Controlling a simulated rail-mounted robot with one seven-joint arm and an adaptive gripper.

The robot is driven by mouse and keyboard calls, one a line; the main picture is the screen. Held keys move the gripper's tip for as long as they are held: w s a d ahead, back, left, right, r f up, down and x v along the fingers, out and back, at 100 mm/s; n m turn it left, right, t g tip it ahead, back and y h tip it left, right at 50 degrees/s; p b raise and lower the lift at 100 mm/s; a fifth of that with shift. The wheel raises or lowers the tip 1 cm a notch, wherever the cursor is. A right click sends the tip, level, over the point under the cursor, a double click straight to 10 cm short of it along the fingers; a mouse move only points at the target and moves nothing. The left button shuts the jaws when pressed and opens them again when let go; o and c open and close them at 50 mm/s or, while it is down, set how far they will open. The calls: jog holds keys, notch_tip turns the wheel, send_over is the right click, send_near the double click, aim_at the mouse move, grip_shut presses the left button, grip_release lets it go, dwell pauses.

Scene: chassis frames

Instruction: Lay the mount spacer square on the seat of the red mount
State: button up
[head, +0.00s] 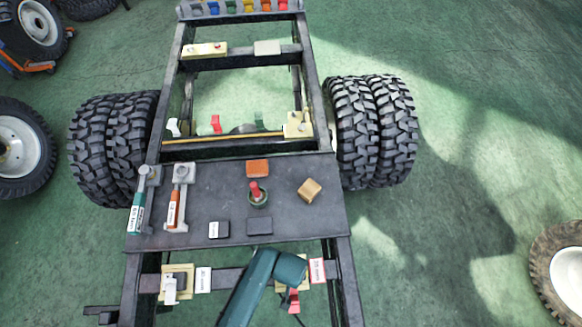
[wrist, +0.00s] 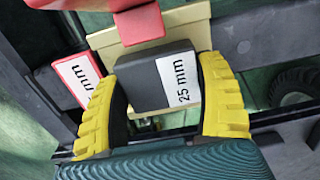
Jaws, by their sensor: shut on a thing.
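My gripper (wrist: 160,82) is shut on a dark, flat block, the mount spacer (wrist: 138,82), with a white "25 mm" label facing the wrist camera. The yellow finger pads grip its two opposite sides. Just beyond it in the wrist view is the cream plate of the red mount (wrist: 188,18), with a red block (wrist: 140,25) at its edge and a red label plate (wrist: 77,78) beside it. The spacer overlaps the cream plate; I cannot tell whether they touch. In the head view my gripper (head: 290,270) covers most of this mount, leaving its red label plate (head: 317,270) visible. The spacer is hidden there.
A similar cream mount with a white label (head: 177,283) is on the same crossbar, left. The dark deck (head: 220,190) behind holds two tools, small blocks and a red-topped part (head: 257,193). Frame rails run along both sides, with tyres (head: 370,130) outside.

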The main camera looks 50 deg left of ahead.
jog(key=shift+f, duration=0.15)
jog(key=o, duration=1.2)
jog(key=shift+o, duration=0.2)
notch_tip(320, 180, up, 7)
jog(key=p, duration=0.8)
